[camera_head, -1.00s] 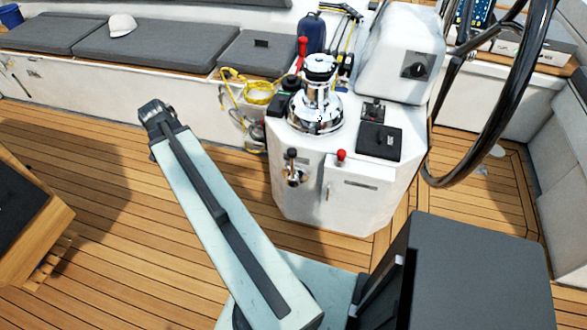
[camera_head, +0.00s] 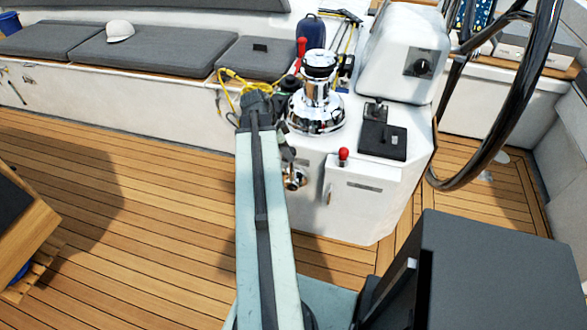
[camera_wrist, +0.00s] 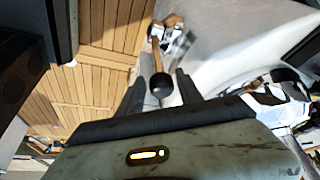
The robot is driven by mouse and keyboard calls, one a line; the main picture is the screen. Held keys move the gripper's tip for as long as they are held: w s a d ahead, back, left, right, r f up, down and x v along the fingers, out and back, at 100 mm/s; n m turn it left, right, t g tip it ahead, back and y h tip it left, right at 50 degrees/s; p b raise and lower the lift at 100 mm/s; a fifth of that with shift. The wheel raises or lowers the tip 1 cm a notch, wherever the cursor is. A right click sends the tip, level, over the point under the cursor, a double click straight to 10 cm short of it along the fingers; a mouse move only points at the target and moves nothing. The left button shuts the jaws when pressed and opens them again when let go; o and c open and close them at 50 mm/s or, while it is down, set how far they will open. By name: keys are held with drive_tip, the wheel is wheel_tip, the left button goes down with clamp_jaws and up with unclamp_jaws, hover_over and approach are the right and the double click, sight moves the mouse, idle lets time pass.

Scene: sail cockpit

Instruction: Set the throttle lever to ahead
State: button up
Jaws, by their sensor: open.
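The throttle lever, with a black knob (camera_wrist: 162,87) on a slim shaft, shows in the wrist view and runs up to a bright metal base (camera_wrist: 172,38). In the head view that chrome base (camera_head: 295,177) is on the side of the white pedestal, and my arm partly covers the lever. My gripper (camera_wrist: 160,82) is open. In the wrist view its two dark fingers stand left and right of the knob. I cannot tell if the knob is at fingertip depth or beyond, and I see no clear contact. In the head view my arm hides the fingers.
A red-knobbed lever (camera_head: 343,154) stands right of the throttle on the white pedestal (camera_head: 352,212). A chrome winch (camera_head: 317,108) sits above. The black steering wheel (camera_head: 505,130) is at right. Wooden deck (camera_head: 130,215) lies open at left.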

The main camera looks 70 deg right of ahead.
sight(291, 167)
drive_tip(key=b+x, duration=0.5)
drive_tip(key=x, duration=0.2)
drive_tip(key=shift+f+b, duration=0.3)
drive_tip(key=shift+f, duration=0.05)
drive_tip(key=shift+r, duration=0.15)
drive_tip(key=shift+c, duration=0.3)
clamp_jaws()
drive_tip(key=shift+d, duration=0.1)
idle(0.3)
